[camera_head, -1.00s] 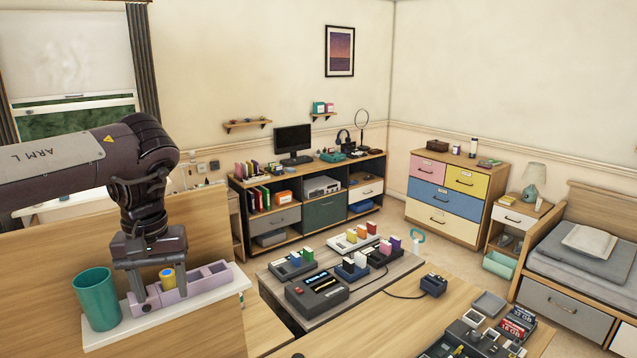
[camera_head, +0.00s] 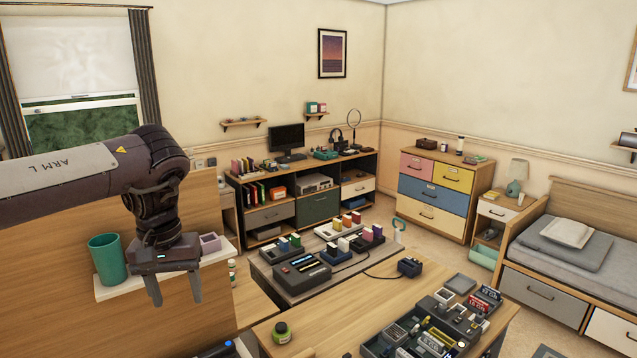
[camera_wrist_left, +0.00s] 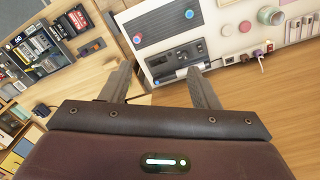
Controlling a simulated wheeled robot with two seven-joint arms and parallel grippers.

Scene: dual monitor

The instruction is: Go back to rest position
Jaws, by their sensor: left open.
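My left gripper (camera_head: 176,290) is in the head view at the left. Its two fingers point down and stand apart, with nothing between them. It hangs in front of a white shelf (camera_head: 118,291) fixed to a wooden panel. In the left wrist view the open fingers (camera_wrist_left: 158,85) also show apart and empty. My right gripper is not in view.
A teal cup (camera_head: 108,260) and a lilac organizer (camera_head: 210,243) stand on the shelf; the arm partly hides the organizer. A desk (camera_head: 330,315) holds a dark tray of items (camera_head: 425,330) and a green jar (camera_head: 282,332). A bed stands at the right.

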